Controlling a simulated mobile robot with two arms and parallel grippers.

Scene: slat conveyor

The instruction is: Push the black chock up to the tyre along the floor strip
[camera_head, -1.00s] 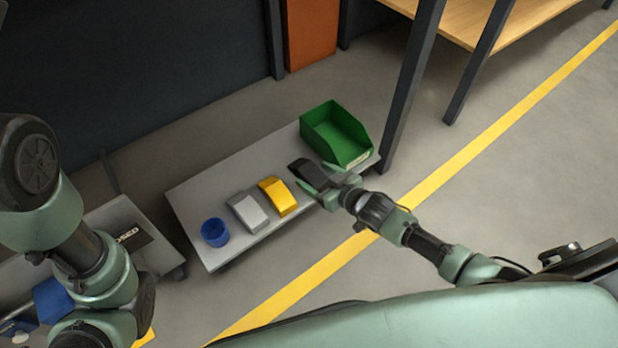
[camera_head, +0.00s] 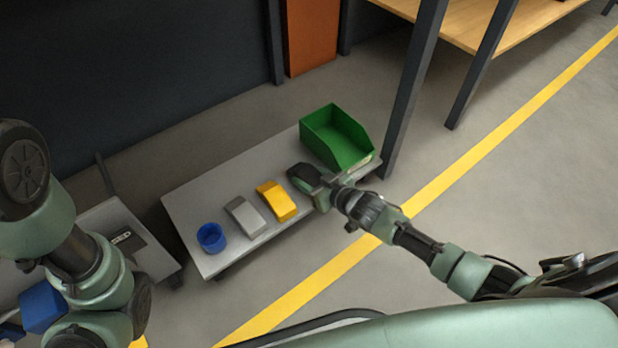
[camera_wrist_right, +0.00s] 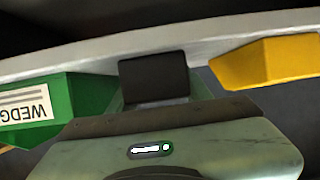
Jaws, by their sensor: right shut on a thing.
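The black chock (camera_head: 302,174) is on the low grey cart between the yellow chock and the green bin. My right gripper (camera_head: 312,183) is shut on it at the cart's front side. In the right wrist view the black chock (camera_wrist_right: 153,75) sits upright at the jaws, and the fingers are mostly hidden behind my gripper body. My left arm (camera_head: 85,260) comes in at the left of the head view, but its gripper is not visible. No tyre or floor strip for it can be made out.
The grey cart (camera_head: 192,210) also holds a yellow chock (camera_head: 277,201), a grey chock (camera_head: 245,216), a blue cup (camera_head: 211,238) and a green bin (camera_head: 340,138). A dark post (camera_head: 410,95) stands right of the cart. Open floor with a yellow line (camera_head: 320,278) lies in front.

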